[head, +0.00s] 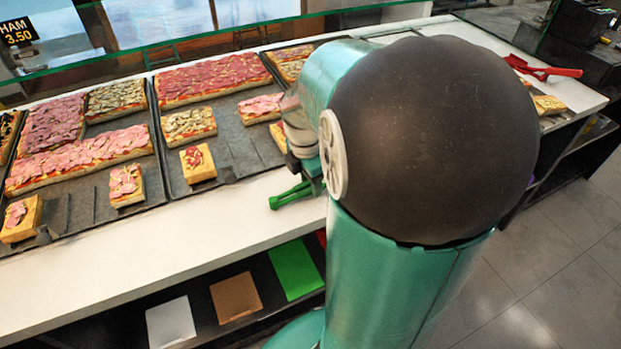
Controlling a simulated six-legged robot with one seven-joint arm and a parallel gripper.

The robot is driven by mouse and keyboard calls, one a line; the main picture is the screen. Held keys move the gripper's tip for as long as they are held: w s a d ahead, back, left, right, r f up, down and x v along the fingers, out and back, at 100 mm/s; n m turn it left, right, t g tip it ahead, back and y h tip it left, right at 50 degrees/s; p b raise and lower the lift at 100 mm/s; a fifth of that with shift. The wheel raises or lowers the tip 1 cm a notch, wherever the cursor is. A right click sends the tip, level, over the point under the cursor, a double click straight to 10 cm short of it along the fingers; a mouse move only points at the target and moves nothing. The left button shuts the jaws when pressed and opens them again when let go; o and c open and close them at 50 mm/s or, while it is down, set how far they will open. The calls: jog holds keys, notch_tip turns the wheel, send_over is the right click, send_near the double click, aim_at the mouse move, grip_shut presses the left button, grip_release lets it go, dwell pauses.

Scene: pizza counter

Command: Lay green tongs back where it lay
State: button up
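The green tongs (290,196) show in the head view at the counter's front strip, just left of my arm. Only one end of them is visible; the rest is hidden behind my arm. Part of my gripper's wrist (300,137) shows just above the tongs, but its fingers are hidden by my arm. I cannot tell whether the fingers are closed on the tongs, nor whether the tongs touch the counter.
The white counter (190,235) is bare along its front. Dark trays (232,150) with pizza slabs and cut pieces lie behind it. Red tongs (545,70) lie at the right. A shelf below holds white, brown and green (294,269) sheets. A glass edge runs along the back.

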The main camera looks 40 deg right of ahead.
jog(key=shift+f, duration=0.25)
jog(key=o, duration=0.6)
notch_tip(320, 180, up, 14)
jog(key=a, duration=0.1)
jog(key=shift+w, duration=0.15)
